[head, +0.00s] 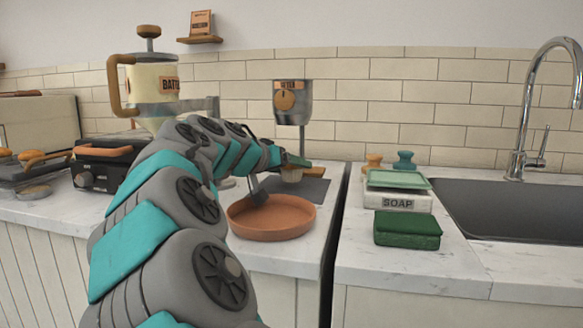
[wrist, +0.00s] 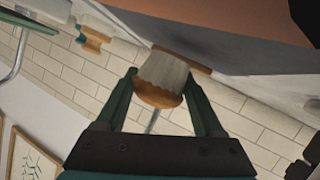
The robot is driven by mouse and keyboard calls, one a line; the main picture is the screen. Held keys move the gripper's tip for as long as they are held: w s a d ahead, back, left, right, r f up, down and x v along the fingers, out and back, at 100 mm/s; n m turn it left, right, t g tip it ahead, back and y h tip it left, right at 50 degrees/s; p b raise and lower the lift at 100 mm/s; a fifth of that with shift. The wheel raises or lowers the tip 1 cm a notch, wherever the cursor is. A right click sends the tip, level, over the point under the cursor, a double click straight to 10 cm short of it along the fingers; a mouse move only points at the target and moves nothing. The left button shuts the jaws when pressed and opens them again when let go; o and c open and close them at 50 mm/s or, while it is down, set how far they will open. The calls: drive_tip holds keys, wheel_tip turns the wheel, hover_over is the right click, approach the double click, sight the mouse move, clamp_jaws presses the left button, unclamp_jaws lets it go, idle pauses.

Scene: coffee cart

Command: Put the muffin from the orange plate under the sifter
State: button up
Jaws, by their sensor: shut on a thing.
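The muffin shows below my gripper (head: 296,165) in the head view (head: 291,175). In the wrist view the muffin (wrist: 164,76), with a pale wrapper and brown top, is held between the two green fingers of my gripper (wrist: 160,82). The orange plate (head: 270,222) in front looks empty.
A batter dispenser (head: 155,80) and a black appliance (head: 100,165) stand on the left. A gap splits the counters.

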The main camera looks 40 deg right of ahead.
drive_tip(key=shift+f+b, duration=0.45)
drive_tip(key=shift+f, duration=0.15)
drive_tip(key=o, duration=1.4)
drive_tip(key=shift+f, duration=0.15)
drive_tip(key=shift+c, duration=0.2)
drive_tip(key=shift+r+p, duration=0.3)
drive_tip(key=v, duration=0.8)
drive_tip(key=r+v, duration=0.1)
drive_tip(key=v, duration=0.3)
drive_tip(key=shift+b, duration=0.35)
